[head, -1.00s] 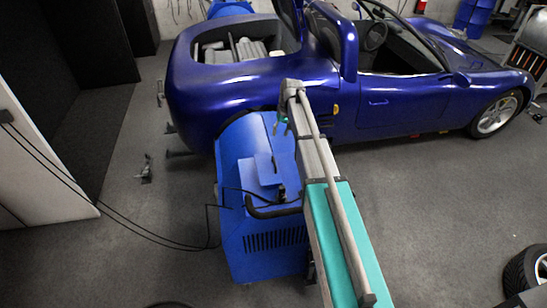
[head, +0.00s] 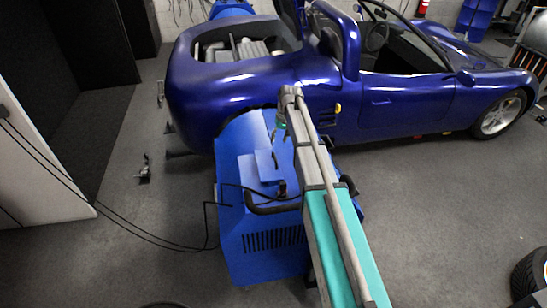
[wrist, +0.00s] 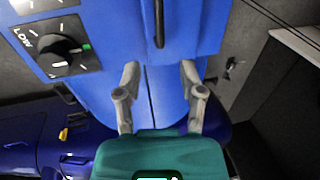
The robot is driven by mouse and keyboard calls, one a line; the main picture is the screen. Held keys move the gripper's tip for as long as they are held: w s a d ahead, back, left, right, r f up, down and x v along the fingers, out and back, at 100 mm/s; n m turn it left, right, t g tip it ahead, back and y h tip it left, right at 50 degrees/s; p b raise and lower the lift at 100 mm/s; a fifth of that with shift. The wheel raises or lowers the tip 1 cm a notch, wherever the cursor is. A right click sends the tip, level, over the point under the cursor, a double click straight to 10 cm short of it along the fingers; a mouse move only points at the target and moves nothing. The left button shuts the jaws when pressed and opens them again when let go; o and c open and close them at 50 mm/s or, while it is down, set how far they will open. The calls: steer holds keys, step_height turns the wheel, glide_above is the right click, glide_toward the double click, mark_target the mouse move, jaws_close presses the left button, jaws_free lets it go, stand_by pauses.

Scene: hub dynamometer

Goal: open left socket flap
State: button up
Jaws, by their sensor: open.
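The blue dynamometer unit (head: 262,266) stands beside the rear of the car in the head view. A small blue box sits on its top. In the wrist view, the blue housing (wrist: 185,95) fills the middle, with a dark vertical seam and a dark bar above it. A panel with a black dial (wrist: 62,52) marked LOW is at upper left. My gripper (wrist: 160,72) is open and empty, its two grey fingers apart in front of the housing. In the head view its end is small and mostly hidden behind my arm. I cannot make out a left socket flap for certain.
The blue car (head: 235,88) stands close behind the unit. Black cables (head: 125,225) run across the floor to the left. A small metal stand (head: 144,170) is on the floor at left. A loose wheel (head: 531,276) lies at lower right. Floor right of my arm is mostly clear.

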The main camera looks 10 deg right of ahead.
steer(key=b, duration=0.7)
glide_above(271, 162)
steer(key=d, duration=0.2)
steer(key=shift+f, duration=3.85)
jaws_close()
steer(key=shift+s+a, duration=0.1)
steer(key=shift+a, duration=0.4)
steer(key=shift+d, duration=0.45)
